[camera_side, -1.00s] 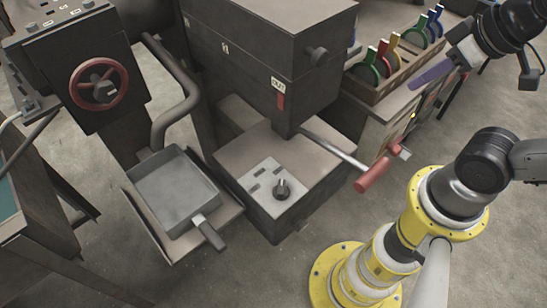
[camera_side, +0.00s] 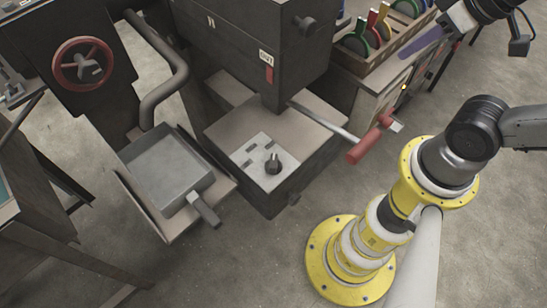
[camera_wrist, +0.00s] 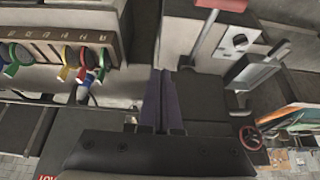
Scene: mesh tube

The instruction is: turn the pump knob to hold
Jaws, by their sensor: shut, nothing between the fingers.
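The pump knob (camera_side: 272,163) is a small dark knob on a pale panel (camera_side: 250,146) on top of a low dark box. It also shows in the wrist view (camera_wrist: 240,40) at the upper right; its pointer and the label it faces are too small to read. My gripper (camera_side: 405,57) is at the upper right of the side view, by the wooden rack, well away from the knob. Its purple fingers (camera_wrist: 163,76) are together and empty at the middle of the wrist view.
A red-handled lever (camera_side: 367,146) sticks out of the box, to the right of the knob. A grey pan (camera_side: 165,165) and a red handwheel (camera_side: 83,64) are at the left. The wooden rack (camera_side: 376,63) holds several coloured rings. Open floor lies in front of the box.

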